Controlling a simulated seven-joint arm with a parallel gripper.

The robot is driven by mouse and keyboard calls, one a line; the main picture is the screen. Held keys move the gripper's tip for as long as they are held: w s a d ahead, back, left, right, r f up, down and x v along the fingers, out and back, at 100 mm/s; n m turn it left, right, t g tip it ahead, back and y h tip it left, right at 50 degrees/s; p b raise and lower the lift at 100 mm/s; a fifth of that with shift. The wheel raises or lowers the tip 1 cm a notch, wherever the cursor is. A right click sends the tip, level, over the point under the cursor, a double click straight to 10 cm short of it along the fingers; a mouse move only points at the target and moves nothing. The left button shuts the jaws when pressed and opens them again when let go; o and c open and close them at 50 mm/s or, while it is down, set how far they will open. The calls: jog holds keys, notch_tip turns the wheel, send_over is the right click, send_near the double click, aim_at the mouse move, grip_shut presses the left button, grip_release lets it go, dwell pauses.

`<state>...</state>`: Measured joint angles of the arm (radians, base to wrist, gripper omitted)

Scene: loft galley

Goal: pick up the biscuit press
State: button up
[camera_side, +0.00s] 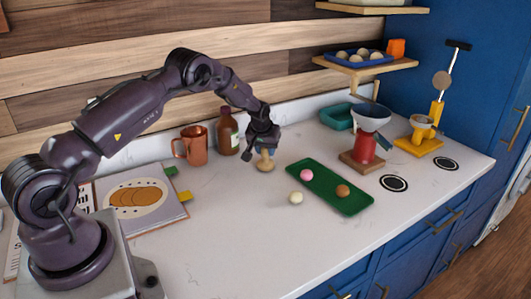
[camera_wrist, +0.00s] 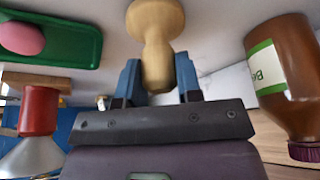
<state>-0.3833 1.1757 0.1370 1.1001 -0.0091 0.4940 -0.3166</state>
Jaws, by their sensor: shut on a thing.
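The biscuit press (camera_side: 265,164) is a pale wooden stamp with a rounded knob and a wider round end, near the middle of the counter in the side view. In the wrist view the biscuit press (camera_wrist: 156,30) stands between the fingers, its narrow handle gripped. My gripper (camera_side: 263,146) is above it and shut on its handle. The gripper (camera_wrist: 158,80) shows blue fingers on either side of the handle in the wrist view. I cannot tell whether the press's base touches the counter.
A brown bottle (camera_side: 228,132) and a copper mug (camera_side: 191,146) stand just left of my gripper. A green tray (camera_side: 346,205) with pink and brown balls lies to the right, a pale ball (camera_side: 296,198) beside it. The front counter is clear.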

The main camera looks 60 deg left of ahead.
jog(key=shift+r, duration=0.55)
jog(key=s+d+r, duration=0.6)
jog(key=s+r, duration=0.5)
jog(key=s, duration=0.1)
jog(key=shift+s+d+r, duration=0.2)
jog(key=shift+d, duration=0.1)
jog(key=o, duration=0.4)
jog(key=c, duration=0.3)
